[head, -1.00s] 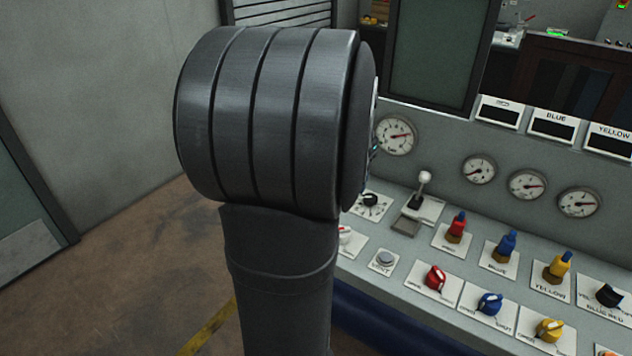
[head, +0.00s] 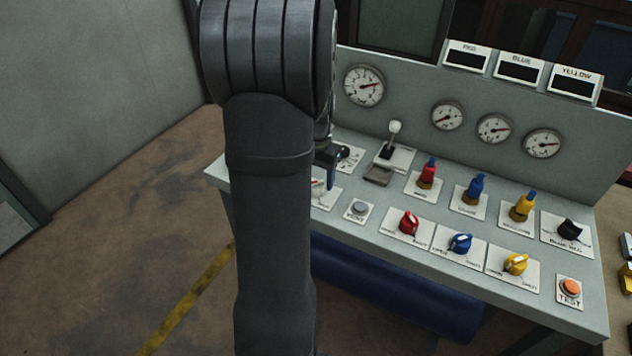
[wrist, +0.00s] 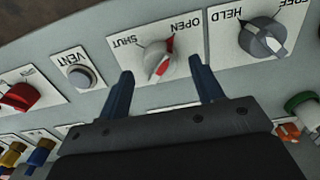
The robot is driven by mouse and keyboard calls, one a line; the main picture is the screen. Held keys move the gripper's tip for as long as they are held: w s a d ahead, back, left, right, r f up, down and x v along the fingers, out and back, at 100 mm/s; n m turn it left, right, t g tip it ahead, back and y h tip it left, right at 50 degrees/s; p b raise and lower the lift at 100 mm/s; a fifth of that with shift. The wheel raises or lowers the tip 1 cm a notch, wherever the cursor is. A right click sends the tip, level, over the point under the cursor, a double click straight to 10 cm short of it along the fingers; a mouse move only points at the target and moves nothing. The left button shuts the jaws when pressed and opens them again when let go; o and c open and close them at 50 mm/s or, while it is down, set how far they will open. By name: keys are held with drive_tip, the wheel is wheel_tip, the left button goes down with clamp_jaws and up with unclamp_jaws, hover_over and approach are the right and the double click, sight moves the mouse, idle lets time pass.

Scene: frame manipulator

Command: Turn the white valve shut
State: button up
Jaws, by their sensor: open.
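The white valve (wrist: 152,58) is a round knob with a red pointer on a white plate marked OPEN and SHUT in the wrist view. Its pointer is turned toward the OPEN side. In the head view the valve plate (head: 326,196) is mostly hidden behind my arm. My gripper (wrist: 161,68) is open, with one dark blue finger on each side of the knob's near side in the wrist view. I cannot tell whether a finger touches it. The gripper also shows in the head view (head: 330,160), partly hidden by my arm.
A grey VENT button (wrist: 79,76) and a red knob (wrist: 20,96) are left of the valve in the wrist view. A grey HELD/FREE selector (wrist: 263,38) is on the right. Gauges (head: 364,86) line the panel's back. A blue bar (head: 390,287) runs below the console.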

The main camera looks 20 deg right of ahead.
drive_tip(key=shift+f, duration=1.15)
drive_tip(key=c, duration=1)
drive_tip(key=shift+o, duration=0.2)
